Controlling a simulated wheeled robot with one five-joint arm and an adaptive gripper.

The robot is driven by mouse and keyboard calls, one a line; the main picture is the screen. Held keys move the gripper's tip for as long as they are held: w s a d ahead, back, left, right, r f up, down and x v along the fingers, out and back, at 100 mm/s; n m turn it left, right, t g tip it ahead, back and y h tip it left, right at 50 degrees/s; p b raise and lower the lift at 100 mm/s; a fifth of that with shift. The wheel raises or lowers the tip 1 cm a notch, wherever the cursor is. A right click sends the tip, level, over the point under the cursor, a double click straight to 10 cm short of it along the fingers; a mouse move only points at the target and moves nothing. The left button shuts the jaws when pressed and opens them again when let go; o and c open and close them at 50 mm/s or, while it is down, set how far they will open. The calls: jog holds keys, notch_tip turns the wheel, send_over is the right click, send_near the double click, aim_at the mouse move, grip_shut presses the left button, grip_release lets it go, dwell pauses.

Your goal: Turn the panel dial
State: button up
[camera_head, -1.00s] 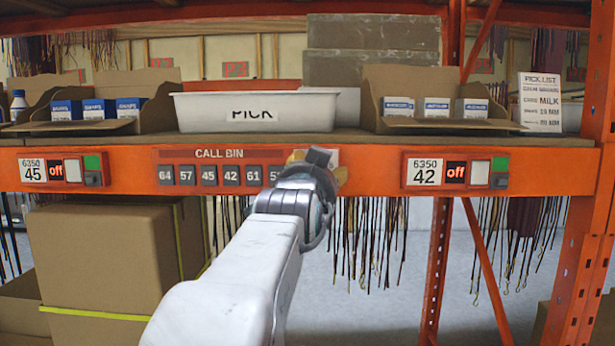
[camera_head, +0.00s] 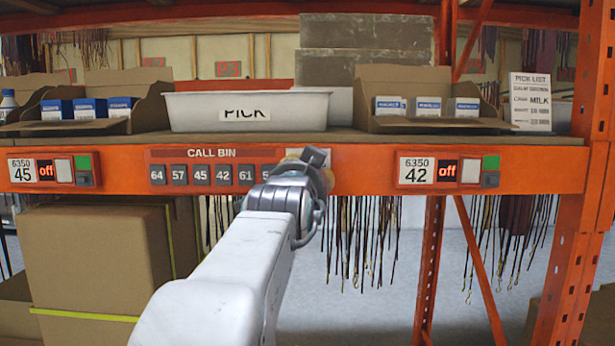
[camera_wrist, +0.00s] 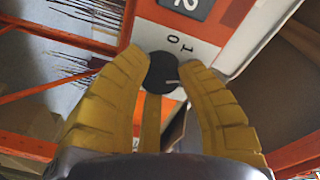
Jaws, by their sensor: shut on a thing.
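The panel dial (camera_wrist: 163,73) is a round black knob with a light pointer line, on a white plate (camera_wrist: 205,50) marked 0 and 1. It shows in the wrist view between the yellow fingers of my gripper (camera_wrist: 163,63), which is shut on it. In the head view my gripper (camera_head: 315,162) is at the right end of the orange CALL BIN panel (camera_head: 212,153). There my wrist hides the dial and part of the number row.
Label units 45 (camera_head: 52,171) and 42 (camera_head: 447,171), both reading off, flank the panel on the orange beam. A white PICK bin (camera_head: 190,112) and cardboard trays (camera_head: 390,122) of boxes stand on the shelf above. Dark cords hang below the beam.

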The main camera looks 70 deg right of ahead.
jog(key=m, duration=0.1)
jog(key=m+b, duration=0.1)
jog(key=m, duration=0.1)
jog(key=shift+r+m+b, duration=0.2)
jog(key=shift+m+b, duration=0.1)
jog(key=o, duration=1.2)
jog(key=shift+f, duration=0.1)
jog(key=shift+o, duration=0.2)
jog(key=s+a, duration=0.2)
jog(key=a, duration=0.9)
jog(key=shift+a+r, duration=0.25)
jog(key=shift+a, duration=0.1)
jog(key=shift+s, duration=0.1)
